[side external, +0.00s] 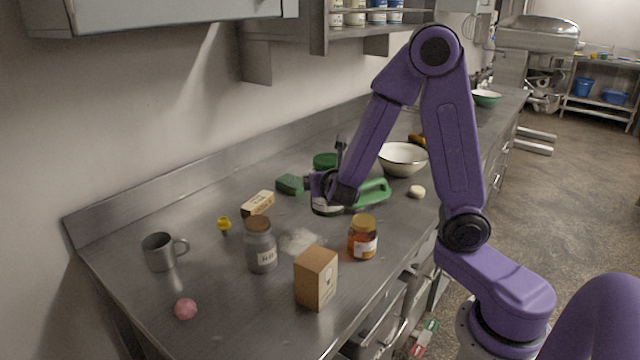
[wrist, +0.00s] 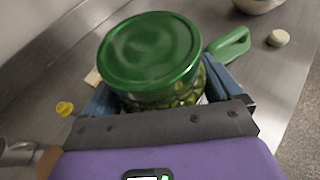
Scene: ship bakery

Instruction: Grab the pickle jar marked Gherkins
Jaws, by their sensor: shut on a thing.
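A glass jar with a wide green lid (wrist: 150,52) and green pieces inside sits between the blue-grey fingers of my gripper (wrist: 165,92) in the wrist view. The fingers are shut on its sides, below the lid. A sliver of white label shows, but its words cannot be read. In the side view my gripper (side external: 326,185) hides the jar's middle. The green lid (side external: 325,161) shows above and a bit of the pale label below. The jar looks upright, at or close to the counter; I cannot tell whether it touches.
A green-handled item (side external: 374,193) lies close beside the jar, with a white bowl (side external: 403,158) behind. A brown-lidded grey jar (side external: 260,248), an amber jar (side external: 362,240) and a cardboard box (side external: 316,278) stand nearer. A mug (side external: 161,252) is left. A wall shelf hangs above.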

